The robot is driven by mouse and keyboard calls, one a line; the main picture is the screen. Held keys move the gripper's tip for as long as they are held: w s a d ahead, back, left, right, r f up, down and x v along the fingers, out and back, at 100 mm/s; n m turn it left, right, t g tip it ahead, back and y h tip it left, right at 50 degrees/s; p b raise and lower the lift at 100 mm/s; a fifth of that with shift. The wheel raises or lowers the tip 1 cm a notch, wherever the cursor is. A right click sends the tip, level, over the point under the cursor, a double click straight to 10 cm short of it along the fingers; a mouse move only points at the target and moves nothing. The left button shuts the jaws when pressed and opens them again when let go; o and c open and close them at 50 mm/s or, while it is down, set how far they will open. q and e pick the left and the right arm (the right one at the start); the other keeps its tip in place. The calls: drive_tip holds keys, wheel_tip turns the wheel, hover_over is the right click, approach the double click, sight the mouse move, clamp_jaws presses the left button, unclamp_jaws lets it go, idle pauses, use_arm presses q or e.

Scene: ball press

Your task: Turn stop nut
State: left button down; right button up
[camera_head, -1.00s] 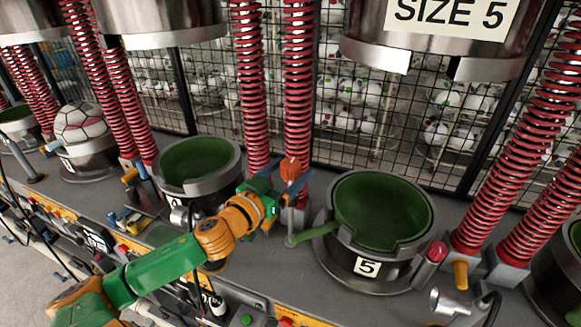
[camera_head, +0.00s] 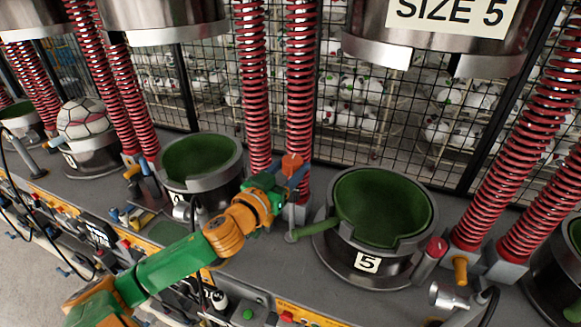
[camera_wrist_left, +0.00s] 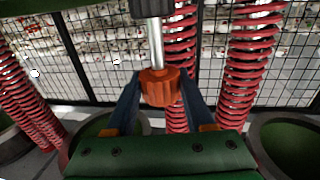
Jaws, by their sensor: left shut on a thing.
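The stop nut (camera_wrist_left: 160,87) is an orange, ridged knob on a silver rod (camera_wrist_left: 155,45) that comes down from a dark block above. In the head view the orange stop nut (camera_head: 291,164) shows in front of the red springs, left of the press bowl marked 5. My left gripper (camera_head: 292,178) reaches up to it from below left. In the left wrist view its two blue fingers (camera_wrist_left: 158,98) are shut on the nut, one on each side. My right gripper is in neither view.
The green-lined bowl marked 5 (camera_head: 368,259) stands right of my left gripper, with a green lever (camera_head: 310,232) at its side. Red springs (camera_head: 300,90) rise just behind. Another bowl (camera_head: 215,187) stands to the left. Wire mesh (camera_head: 385,110) closes off the back.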

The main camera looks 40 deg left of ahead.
use_arm(q)
drive_tip(key=n+g+y, duration=0.1)
drive_tip(key=n+y, duration=0.2)
drive_tip(key=y, duration=0.1)
drive_tip(key=shift+d+y+b, duration=0.15)
drive_tip(key=shift+y+b, duration=0.15)
drive_tip(key=shift+b, duration=0.1)
drive_tip(key=n+y, duration=0.1)
drive_tip(key=n+g+y+b, duration=0.1)
drive_tip(key=shift+f+y, duration=0.2)
drive_tip(key=shift+y, duration=0.1)
drive_tip(key=n+g+y+b, duration=0.4)
drive_tip(key=y+b, duration=0.1)
drive_tip(key=shift+w+d+g+y+b, duration=0.1)
drive_tip(key=shift+w+g+y+b, duration=0.05)
drive_tip(key=shift+g+y+b, duration=0.2)
drive_tip(key=shift+r+n+g+y+b, duration=0.2)
drive_tip(key=shift+n+g+y+b, duration=0.55)
drive_tip(key=shift+n+g+b, duration=0.35)
drive_tip(key=shift+c, duration=2)
unclamp_jaws()
drive_tip(key=shift+o, duration=0.7)
drive_tip(key=shift+w+a+f, duration=0.1)
drive_tip(key=shift+a, duration=0.15)
